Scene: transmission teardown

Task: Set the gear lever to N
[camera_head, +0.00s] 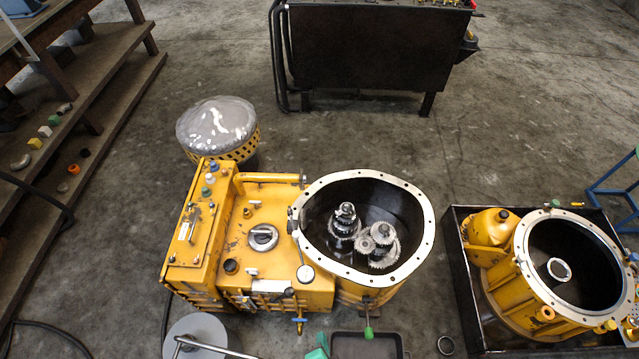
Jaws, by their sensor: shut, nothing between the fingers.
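A yellow transmission (262,215) stands on the floor in the middle of the view, with its round bell housing (420,190) open at the right. A narrow plate (190,222) on its left side carries a small slim lever or handle. A short lever with a green knob (368,332) sticks out below the bell housing. I cannot tell which is the gear lever, and position letters are too small to read. My gripper is not in view.
A second yellow housing (505,270) sits in a black tray (462,290) at the right. A dark bench (370,50) stands at the back, wooden steps (110,90) at the left. A grey disc (208,330) and dark pan (385,346) are in front.

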